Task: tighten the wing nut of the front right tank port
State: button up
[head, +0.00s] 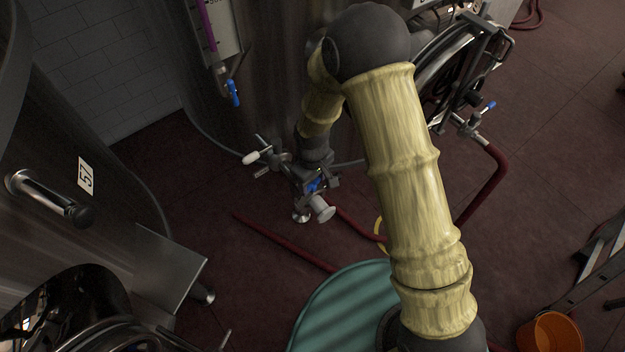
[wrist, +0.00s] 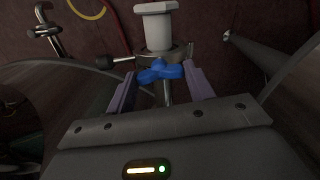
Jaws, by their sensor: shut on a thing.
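The blue wing nut (wrist: 160,72) sits on a metal clamp ring at the tank port, below a pale fitting (wrist: 157,28) in the wrist view. My gripper (wrist: 161,80) has one finger on each side of the wing nut, shut on its wings. In the head view, my gripper (head: 316,181) is low by the big steel tank (head: 270,70), at the port, with a bit of blue showing there. The port's fitting (head: 322,208) points down toward the floor. My gripper hides much of the clamp in the head view.
Another port with a blue handle (head: 488,105) and a dark red hose (head: 490,185) is at right. A tank labelled 57 (head: 87,176) stands at left. A teal round object (head: 340,300), an orange bucket (head: 550,335) and a ladder (head: 590,270) are nearer. A red hose (head: 285,243) lies on the floor.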

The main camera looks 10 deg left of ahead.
aim_at(312, 183)
jog(key=shift+w+r, duration=0.1)
jog(key=o, duration=1)
notch_tip(312, 183, up, 17)
jog(key=shift+r+b, duration=0.15)
jog(key=shift+b, duration=0.3)
jog(key=s+d+r+m+t, duration=0.1)
jog(key=d+m, duration=0.3)
jog(key=d, duration=0.4)
jog(key=s+d+r+m, duration=0.1)
jog(key=s+d+m, duration=0.2)
jog(key=d, duration=0.6)
jog(key=s+d+r+m+t+p, duration=0.1)
jog(key=s+d+m, duration=0.2)
jog(key=d, duration=0.5)
jog(key=shift+d+r+m+t, duration=0.1)
jog(key=shift+d+m+t, duration=0.25)
jog(key=shift+m, duration=0.45)
